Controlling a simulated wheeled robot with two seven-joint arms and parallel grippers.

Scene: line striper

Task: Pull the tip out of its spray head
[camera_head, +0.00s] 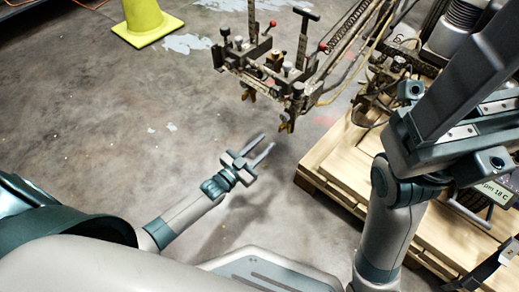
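The line striper's spray assembly (270,62) hangs at the top centre, a dark, worn frame with red-tipped levers and knobs. Small brass-yellow spray tips show at its lower ends, one on the left spray head (248,95) and one on the right spray head (287,127). My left gripper (265,143) is below and a little left of the right spray head in the picture. Its two fingers are apart with nothing between them, and it does not appear to touch the machine.
A wooden pallet (325,160) with machine parts on it lies at the right, partly behind my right arm. A yellow-green cone (146,22) stands at the top left. The concrete floor (100,110) at the left and centre is clear, with pale stains.

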